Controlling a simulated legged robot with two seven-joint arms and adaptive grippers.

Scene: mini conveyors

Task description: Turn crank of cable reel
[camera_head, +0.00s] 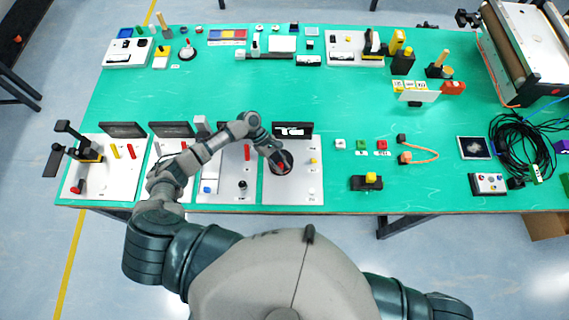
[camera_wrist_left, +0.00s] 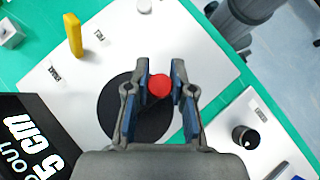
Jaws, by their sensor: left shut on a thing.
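The cable reel shows as a black disc (camera_head: 289,158) on a white board (camera_head: 300,194) with a black "5 cm" display at its back edge. The disc also shows in the wrist view (camera_wrist_left: 118,112). Its crank knob is red (camera_wrist_left: 160,87) and sits near the disc's edge. My left gripper (camera_head: 279,163) reaches down over the disc from the left. In the wrist view its two blue-padded fingers (camera_wrist_left: 160,80) stand on either side of the red knob and are shut on it. My right gripper is out of view.
The board also bears a yellow peg (camera_wrist_left: 73,36) and small labels. A neighbouring white board with a black knob (camera_wrist_left: 245,137) lies close by. To the right are small coloured blocks, a black base with a yellow knob (camera_head: 371,178), and coiled black cable (camera_head: 522,145).

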